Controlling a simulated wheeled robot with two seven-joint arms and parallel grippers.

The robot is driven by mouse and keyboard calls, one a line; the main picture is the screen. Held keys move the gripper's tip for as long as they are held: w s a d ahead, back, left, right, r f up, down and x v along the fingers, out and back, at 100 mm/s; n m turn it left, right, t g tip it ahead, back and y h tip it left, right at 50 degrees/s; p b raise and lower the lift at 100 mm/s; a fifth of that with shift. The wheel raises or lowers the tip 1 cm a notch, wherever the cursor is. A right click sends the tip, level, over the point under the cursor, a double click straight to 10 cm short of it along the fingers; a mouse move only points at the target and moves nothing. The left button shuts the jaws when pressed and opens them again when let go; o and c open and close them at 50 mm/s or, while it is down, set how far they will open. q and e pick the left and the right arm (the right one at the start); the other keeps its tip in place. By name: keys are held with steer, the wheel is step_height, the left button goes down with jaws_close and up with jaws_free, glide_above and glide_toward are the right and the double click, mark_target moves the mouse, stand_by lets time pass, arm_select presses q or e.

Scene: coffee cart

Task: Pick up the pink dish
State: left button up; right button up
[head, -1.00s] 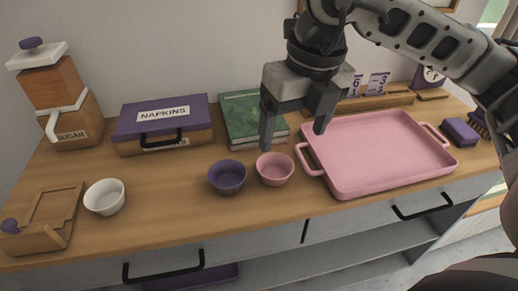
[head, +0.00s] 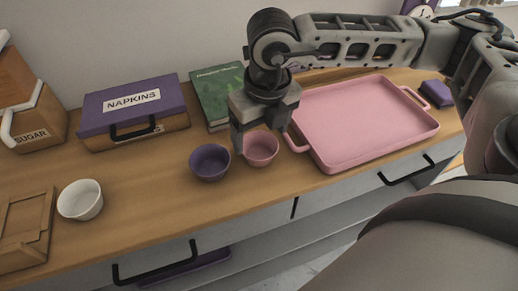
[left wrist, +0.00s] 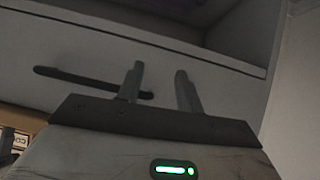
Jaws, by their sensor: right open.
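The pink dish (head: 261,150), a small round bowl, sits upright on the wooden counter in the head view, between a purple bowl and the pink tray. My right gripper (head: 262,138) is open, pointing down over the pink dish. Its left finger is at the dish's left side, by the gap to the purple bowl; its other finger is near the dish's right back side. I cannot tell whether either finger touches the dish. My left gripper (left wrist: 158,72) shows in the left wrist view, open and empty in front of a grey drawer front with a dark handle.
The purple bowl (head: 210,163) stands close left of the dish. The pink tray (head: 365,125) is close on the right. A green book (head: 212,98) and a napkin box (head: 135,112) lie behind. A white bowl (head: 80,200) is farther left, with clear counter between.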

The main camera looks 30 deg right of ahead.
mark_target(258, 154)
steer(key=f, duration=0.4)
steer(key=shift+w+a+f, duration=0.1)
steer(key=shift+w+f, duration=0.05)
steer(key=shift+w, duration=0.1)
steer(key=c, duration=0.7)
